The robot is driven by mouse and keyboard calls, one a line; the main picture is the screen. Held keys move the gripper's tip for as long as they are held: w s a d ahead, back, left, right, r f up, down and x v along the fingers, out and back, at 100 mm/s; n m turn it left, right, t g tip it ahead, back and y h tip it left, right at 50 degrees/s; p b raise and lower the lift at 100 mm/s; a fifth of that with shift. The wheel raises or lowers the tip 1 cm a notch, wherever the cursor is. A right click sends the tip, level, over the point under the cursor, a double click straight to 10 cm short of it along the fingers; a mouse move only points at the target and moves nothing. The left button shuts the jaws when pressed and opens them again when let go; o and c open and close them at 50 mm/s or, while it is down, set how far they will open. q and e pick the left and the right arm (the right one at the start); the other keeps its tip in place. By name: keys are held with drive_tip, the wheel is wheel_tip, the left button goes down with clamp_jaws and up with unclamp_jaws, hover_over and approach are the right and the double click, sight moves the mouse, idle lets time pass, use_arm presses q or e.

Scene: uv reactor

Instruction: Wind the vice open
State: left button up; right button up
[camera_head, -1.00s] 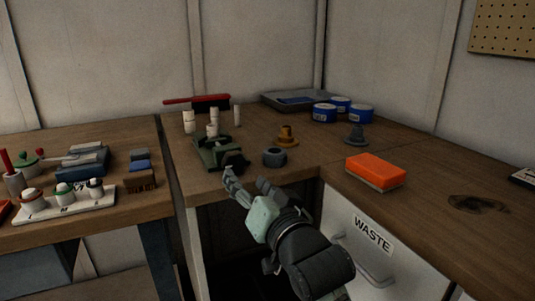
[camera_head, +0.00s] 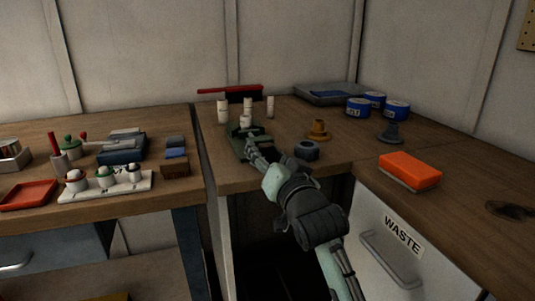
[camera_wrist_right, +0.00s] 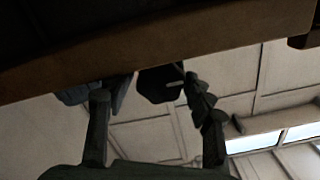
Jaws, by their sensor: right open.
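The vice (camera_head: 236,141) is a dark green block at the left front of the right-hand bench. My right gripper (camera_head: 258,156) is at the vice's near end and hides part of it. In the right wrist view the open gripper (camera_wrist_right: 154,108) has its two fingers spread wide. Beyond and between them, a dark block with a thin pale bar (camera_wrist_right: 160,84) shows beneath the brown bench edge; it looks like the vice's near end. I cannot tell whether a finger touches it. My left gripper is not in view.
A dark ring (camera_head: 307,151) lies close right of my gripper. White cylinders (camera_head: 223,111) stand behind the vice, and an orange sponge (camera_head: 410,170) lies farther right. A gap separates the left bench (camera_head: 100,203). The bench edge (camera_wrist_right: 150,52) is close above my fingers.

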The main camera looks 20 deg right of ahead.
drive_tip(key=shift+c, duration=0.4)
drive_tip(key=c, duration=0.8)
drive_tip(key=shift+n, duration=0.3)
drive_tip(key=n, duration=0.4)
drive_tip(key=shift+n, duration=2.2)
